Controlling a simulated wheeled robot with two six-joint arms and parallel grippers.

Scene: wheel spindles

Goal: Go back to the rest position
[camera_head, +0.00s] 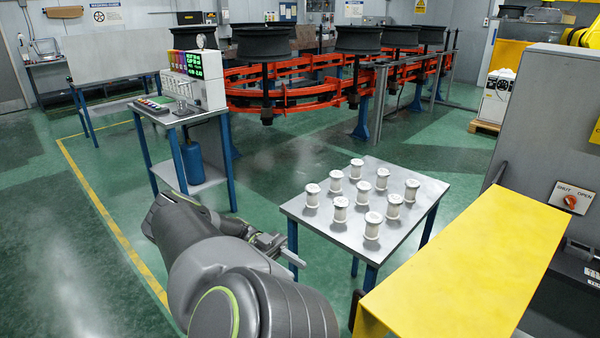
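Several white wheel spindles (363,192) stand upright in rows on a small metal table (420,208) at the middle right. My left arm comes in from the bottom and reaches toward this table's left edge. My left gripper (288,251) is small in the picture, beside the table's front left corner, apart from the spindles. No spindle shows in it. The gap between its fingers is not clear from this angle. My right gripper is not in view.
A yellow panel (462,265) fills the lower right, beside a grey cabinet with a red switch (570,201). A side table with a control box (193,78) stands at the left. An orange conveyor (290,92) carries dark wheels behind. Green floor at the left is clear.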

